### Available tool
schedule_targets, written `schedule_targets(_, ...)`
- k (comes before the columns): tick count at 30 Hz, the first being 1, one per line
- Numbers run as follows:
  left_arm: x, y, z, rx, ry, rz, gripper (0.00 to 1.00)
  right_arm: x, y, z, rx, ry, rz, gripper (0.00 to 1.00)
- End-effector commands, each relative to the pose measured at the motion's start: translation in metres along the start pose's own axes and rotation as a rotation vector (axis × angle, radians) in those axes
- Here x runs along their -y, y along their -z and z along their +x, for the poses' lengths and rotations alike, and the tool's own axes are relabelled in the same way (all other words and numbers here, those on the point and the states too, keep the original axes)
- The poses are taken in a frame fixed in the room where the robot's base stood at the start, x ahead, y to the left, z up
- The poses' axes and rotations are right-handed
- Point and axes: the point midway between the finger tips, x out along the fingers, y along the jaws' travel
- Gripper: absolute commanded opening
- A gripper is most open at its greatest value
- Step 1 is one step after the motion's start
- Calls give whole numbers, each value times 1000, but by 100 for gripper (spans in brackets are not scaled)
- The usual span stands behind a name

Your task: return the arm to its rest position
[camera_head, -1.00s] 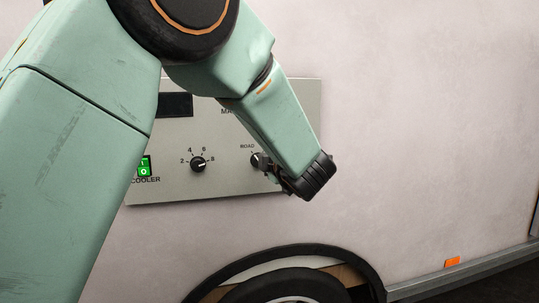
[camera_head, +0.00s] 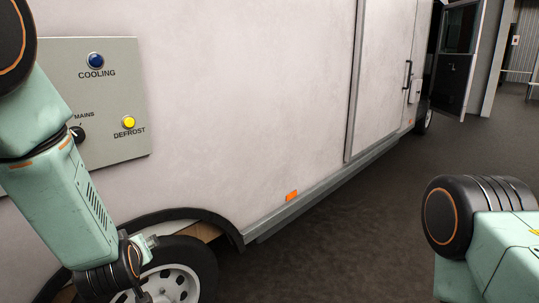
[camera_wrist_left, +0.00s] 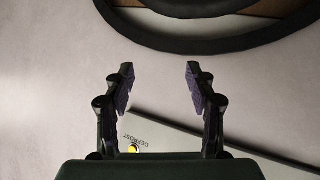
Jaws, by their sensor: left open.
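My left arm comes in from the left in the head view, bent downward in front of the vehicle's side. Its left gripper (camera_head: 150,268) is below the control panel (camera_head: 118,88), in front of the wheel. In the left wrist view the two fingers (camera_wrist_left: 159,80) are spread apart with nothing between them. The panel's corner (camera_wrist_left: 190,142) shows upside down there, with the yellow DEFROST light (camera_wrist_left: 133,148) near the gripper's base. My right arm shows at the lower right of the head view; its gripper is out of view.
The panel has a blue COOLING light (camera_head: 95,60), a yellow DEFROST light (camera_head: 129,122) and a dark knob (camera_head: 77,134) partly behind my arm. The wheel (camera_head: 190,262) and its arch are close to my left gripper. Dark floor (camera_head: 340,240) lies clear to the right.

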Motion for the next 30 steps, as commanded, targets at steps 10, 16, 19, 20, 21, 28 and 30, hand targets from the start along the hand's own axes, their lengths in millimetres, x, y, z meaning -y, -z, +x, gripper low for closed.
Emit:
schedule_targets(10, 81, -213, -51, 514, -49, 427, 56, 0, 0, 0, 1, 0, 0, 40)
schedule_targets(16, 135, -309, -117, 803, -74, 534, 56, 0, 0, 0, 0, 0, 0, 40)
schedule_targets(19, 160, -343, -149, 918, -60, 547, 56, 0, 0, 0, 0, 0, 0, 40)
schedule_targets(20, 167, -350, -157, 945, -52, 548, 56, 0, 0, 0, 0, 0, 0, 40)
schedule_targets(21, 175, -360, -165, 975, -41, 548, 56, 0, 0, 0, 0, 0, 0, 40)
schedule_targets(28, 192, -380, -183, 1039, -17, 549, 56, 0, 0, 0, 0, 0, 0, 40)
schedule_targets(30, 192, -380, -182, 1039, -17, 549, 56, 0, 0, 0, 0, 0, 0, 40)
